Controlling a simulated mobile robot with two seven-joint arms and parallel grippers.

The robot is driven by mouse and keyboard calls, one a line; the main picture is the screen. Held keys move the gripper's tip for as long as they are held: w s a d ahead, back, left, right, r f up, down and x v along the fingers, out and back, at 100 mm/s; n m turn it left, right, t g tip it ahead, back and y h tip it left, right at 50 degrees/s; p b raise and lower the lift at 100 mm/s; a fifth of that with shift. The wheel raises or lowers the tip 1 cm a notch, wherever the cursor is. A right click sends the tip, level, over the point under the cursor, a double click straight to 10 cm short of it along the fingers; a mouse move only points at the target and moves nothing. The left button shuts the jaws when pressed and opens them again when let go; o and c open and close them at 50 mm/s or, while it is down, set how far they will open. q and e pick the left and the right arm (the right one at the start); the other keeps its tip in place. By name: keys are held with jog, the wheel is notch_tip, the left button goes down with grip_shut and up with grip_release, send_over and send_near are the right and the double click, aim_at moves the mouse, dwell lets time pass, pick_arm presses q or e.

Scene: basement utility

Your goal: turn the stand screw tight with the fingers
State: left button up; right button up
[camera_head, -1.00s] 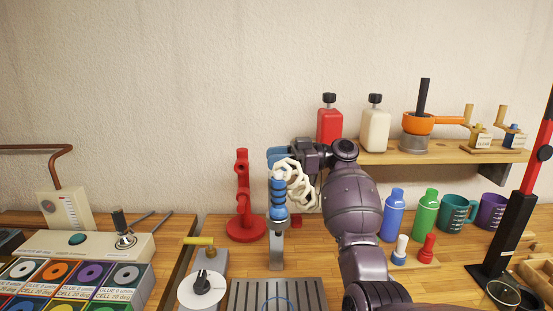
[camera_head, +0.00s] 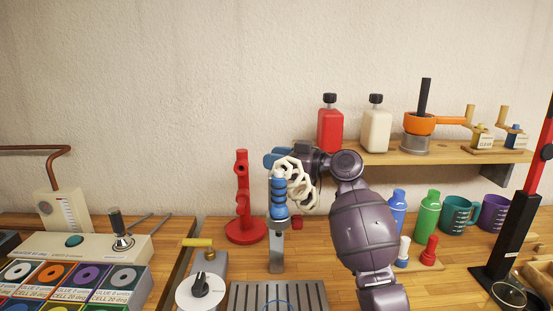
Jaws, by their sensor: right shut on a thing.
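My right gripper (camera_head: 288,160) reaches in from the right at the top of a blue ribbed piece (camera_head: 278,194), which is upright on a grey metal post (camera_head: 277,252). It is shut, seemingly on the top of the blue piece; its fingertips are largely hidden. A pale, jointed, curled part (camera_head: 301,180) hangs in front of the gripper. I cannot make out a screw there. A red stand (camera_head: 243,200) with a round base is just left of the post, apart from the gripper. My left gripper is not in view.
A slotted grey tray (camera_head: 253,294) and a white dial (camera_head: 201,289) lie in front. A shelf (camera_head: 440,151) with bottles is behind right. Shakers and mugs (camera_head: 458,214) stand below it. A black-and-red column (camera_head: 513,232) rises at the far right.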

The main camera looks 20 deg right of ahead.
jog(key=m+t+h+p, duration=0.2)
jog(key=m+t+h, duration=0.1)
jog(key=shift+r, duration=0.15)
jog(key=shift+m+t+h+p, duration=0.4)
jog(key=shift+h+p, duration=0.15)
jog(key=shift+h, duration=0.25)
jog(key=o, duration=0.9)
